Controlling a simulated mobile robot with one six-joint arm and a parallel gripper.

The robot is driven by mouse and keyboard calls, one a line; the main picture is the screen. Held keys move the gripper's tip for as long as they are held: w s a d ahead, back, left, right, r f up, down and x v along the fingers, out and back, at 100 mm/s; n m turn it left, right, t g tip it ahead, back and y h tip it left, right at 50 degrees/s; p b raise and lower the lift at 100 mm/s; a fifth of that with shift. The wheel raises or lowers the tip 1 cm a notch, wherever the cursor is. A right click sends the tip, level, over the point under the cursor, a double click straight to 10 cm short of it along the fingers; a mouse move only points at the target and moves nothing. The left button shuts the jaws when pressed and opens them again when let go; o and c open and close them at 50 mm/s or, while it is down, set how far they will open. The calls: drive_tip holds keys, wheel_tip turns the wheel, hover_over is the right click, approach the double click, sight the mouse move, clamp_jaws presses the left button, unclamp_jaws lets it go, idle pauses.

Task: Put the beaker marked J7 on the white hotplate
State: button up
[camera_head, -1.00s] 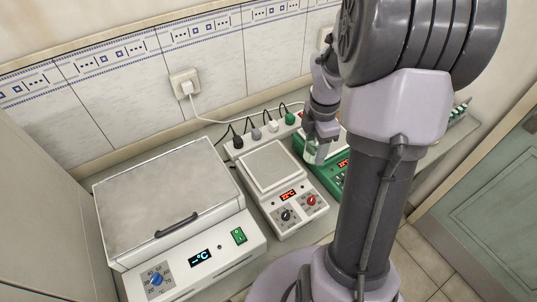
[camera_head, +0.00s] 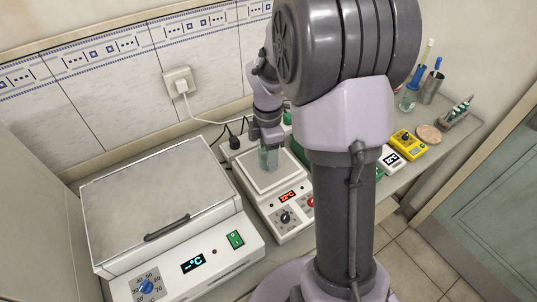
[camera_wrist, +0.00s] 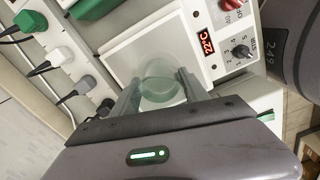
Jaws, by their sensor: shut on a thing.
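The white hotplate (camera_head: 285,232) stands on the bench, with a pale square top, a red display and knobs; it also shows in the wrist view (camera_wrist: 120,48). My gripper (camera_head: 268,149) is over the hotplate's top, pointing down. It is shut on a clear greenish glass beaker (camera_head: 268,160). In the wrist view the beaker (camera_wrist: 160,82) sits between the two fingers, over the pale plate. I cannot tell whether its base touches the plate. No J7 mark is legible on it.
A large white bath with a closed metal lid (camera_head: 155,200) stands at left. A power strip (camera_head: 236,148) with plugs lies behind the hotplate. A yellow device (camera_head: 406,145) and glassware (camera_head: 408,98) are at right. A green device is mostly hidden behind my arm.

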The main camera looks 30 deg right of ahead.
drive_tip(key=o, duration=1.5)
drive_tip(key=shift+f, duration=0.1)
wheel_tip(320, 180, up, 12)
drive_tip(key=p, duration=0.5)
drive_tip(key=s+a+r+m+t, duration=0.3)
drive_tip(key=s+a+r+m, duration=0.5)
drive_tip(key=a+r+m, duration=0.15)
drive_tip(key=s+a+m+t+y, duration=0.2)
drive_tip(key=s+a+m+t, duration=0.1)
drive_tip(key=s+a+m, duration=0.55)
drive_tip(key=shift+m, duration=0.9)
drive_tip(key=f+b, duration=0.2)
drive_tip(key=d+f+b, duration=0.1)
drive_tip(key=f+b, duration=0.3)
drive_tip(key=b, duration=0.1)
drive_tip(key=shift+s+d+f, duration=0.2)
drive_tip(key=shift+s+d, duration=0.2)
